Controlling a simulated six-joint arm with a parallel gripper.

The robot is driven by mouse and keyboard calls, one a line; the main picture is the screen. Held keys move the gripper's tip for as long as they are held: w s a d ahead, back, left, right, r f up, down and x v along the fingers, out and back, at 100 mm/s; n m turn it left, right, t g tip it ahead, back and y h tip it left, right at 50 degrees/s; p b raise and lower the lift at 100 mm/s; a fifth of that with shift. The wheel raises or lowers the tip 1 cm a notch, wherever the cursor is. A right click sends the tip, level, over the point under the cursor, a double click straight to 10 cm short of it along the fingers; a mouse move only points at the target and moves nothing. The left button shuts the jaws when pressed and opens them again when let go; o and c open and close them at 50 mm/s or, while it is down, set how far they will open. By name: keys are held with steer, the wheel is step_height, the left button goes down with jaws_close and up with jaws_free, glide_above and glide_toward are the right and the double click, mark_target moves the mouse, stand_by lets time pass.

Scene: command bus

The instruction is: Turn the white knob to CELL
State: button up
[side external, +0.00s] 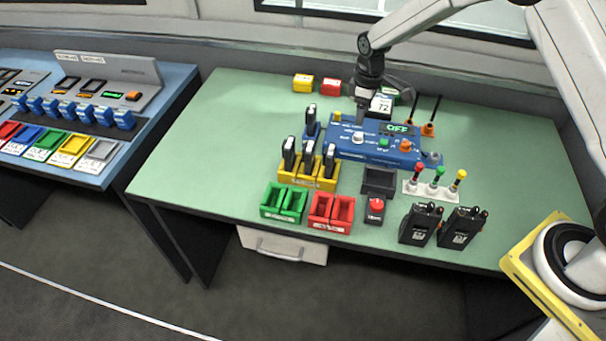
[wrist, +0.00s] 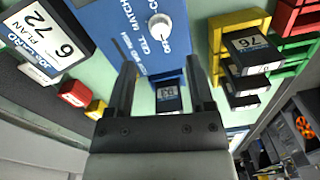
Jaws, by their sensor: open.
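The white knob (side external: 358,137) sits on top of the blue control box (side external: 345,152), toward its left side. In the wrist view the knob (wrist: 160,26) is beyond my fingertips, near the top edge, with labels reading OFF, CELL and MATCH beside it. I cannot clearly tell which way its pointer faces. A green display (side external: 399,128) on the box reads OFF. My gripper (side external: 361,112) points down just above and behind the knob. Its fingers (wrist: 157,68) are apart and empty, and the knob is not between them.
Yellow holders (side external: 307,178) with black units, green bins (side external: 284,202) and red bins (side external: 331,211) stand in front of the box. Black radios (side external: 421,223) stand front right. The table's left part is clear.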

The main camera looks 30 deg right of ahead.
mark_target(359, 134)
steer(key=shift+a+f, duration=0.1)
steer(key=shift+f, duration=3.25)
jaws_close()
